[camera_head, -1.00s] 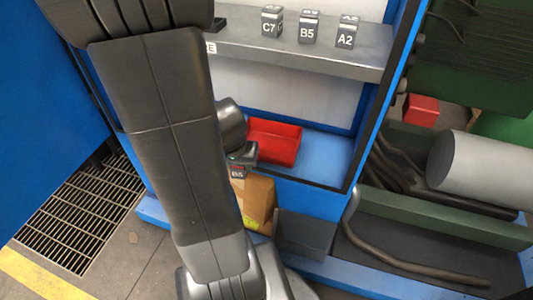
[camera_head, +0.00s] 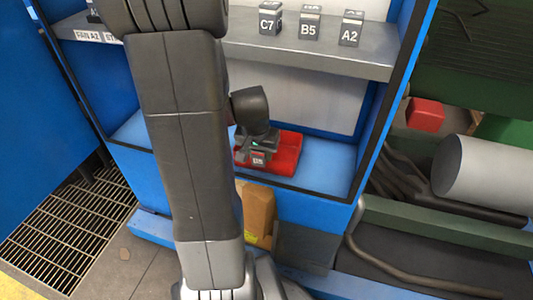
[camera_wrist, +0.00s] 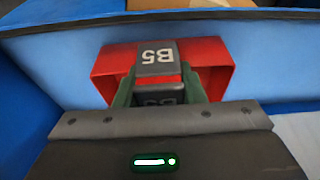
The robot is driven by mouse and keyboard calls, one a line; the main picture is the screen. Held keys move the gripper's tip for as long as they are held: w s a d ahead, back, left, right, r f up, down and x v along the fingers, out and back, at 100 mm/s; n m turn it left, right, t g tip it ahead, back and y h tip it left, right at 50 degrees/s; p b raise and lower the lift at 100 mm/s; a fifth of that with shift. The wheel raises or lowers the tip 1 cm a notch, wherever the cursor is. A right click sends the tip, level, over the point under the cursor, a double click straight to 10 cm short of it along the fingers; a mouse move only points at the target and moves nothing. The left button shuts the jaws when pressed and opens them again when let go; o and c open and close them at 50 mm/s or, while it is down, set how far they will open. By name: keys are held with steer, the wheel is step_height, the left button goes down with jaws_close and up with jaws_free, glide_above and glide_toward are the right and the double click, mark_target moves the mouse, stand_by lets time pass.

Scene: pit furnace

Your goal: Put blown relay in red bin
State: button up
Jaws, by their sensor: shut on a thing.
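A dark relay labelled B5 (camera_wrist: 157,57) is held between the fingers of my gripper (camera_wrist: 160,88), which is shut on it. In the head view, my gripper (camera_head: 257,152) and the held relay (camera_head: 258,159) are in front of or over the red bin (camera_head: 286,155) on the blue lower shelf. In the wrist view, the red bin (camera_wrist: 218,70) shows around and behind the relay. I cannot tell how far the relay is above the bin's floor. Part of the bin is hidden behind my gripper.
Relays C7 (camera_head: 270,18), B5 (camera_head: 309,24) and A2 (camera_head: 350,30) stand on the grey upper shelf (camera_head: 300,52). A cardboard box (camera_head: 257,212) is below the blue lower shelf (camera_head: 325,176). A grey cylinder (camera_head: 485,173) lies at the right.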

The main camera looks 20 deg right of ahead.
steer(key=w+d, duration=0.1)
steer(key=w+d+f, duration=0.1)
steer(key=w, duration=0.1)
steer(key=w+d+b, duration=0.1)
steer(key=w, duration=0.1)
steer(key=shift+w+d+f, duration=0.1)
steer(key=shift+d+f, duration=0.05)
steer(key=shift+d, duration=0.2)
step_height(320, 180, down, 6)
steer(key=shift+r+b, duration=0.1)
steer(key=shift+b, duration=1.05)
steer(key=shift+w+d, duration=0.1)
steer(key=shift+w, duration=0.05)
steer(key=shift+f, duration=0.2)
steer(key=o, duration=1.1)
